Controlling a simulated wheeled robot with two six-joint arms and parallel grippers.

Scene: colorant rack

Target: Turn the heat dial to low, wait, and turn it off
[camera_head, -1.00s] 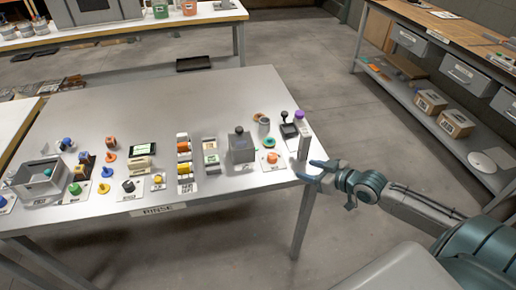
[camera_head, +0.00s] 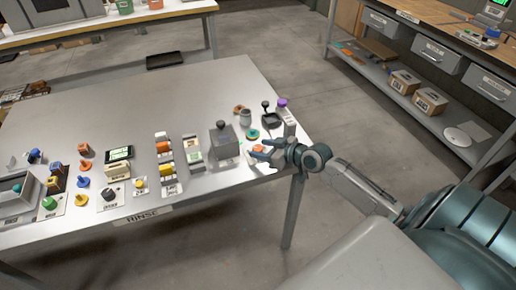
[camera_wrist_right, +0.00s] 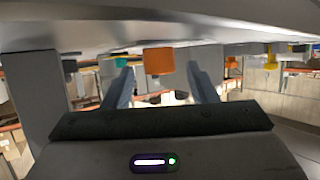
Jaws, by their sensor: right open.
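My right gripper (camera_head: 268,153) is open at the table's near right edge, close beside an orange knob (camera_head: 257,148) on a white plate. In the right wrist view an orange knob (camera_wrist_right: 158,60) shows between the two fingers of my open right gripper (camera_wrist_right: 162,86), apparently beyond their tips; I cannot tell whether they touch it. A black round knob (camera_head: 109,193) sits on a labelled white plate further left. The labels are too small to read, so I cannot tell which knob is the heat dial. My left gripper is not in view.
The grey table (camera_head: 90,110) carries a row of controls along its front. A grey box (camera_head: 222,145) with a black knob, a teal ring (camera_head: 252,134) and a grey upright block (camera_head: 289,132) stand near my right gripper. The table's back half is mostly clear.

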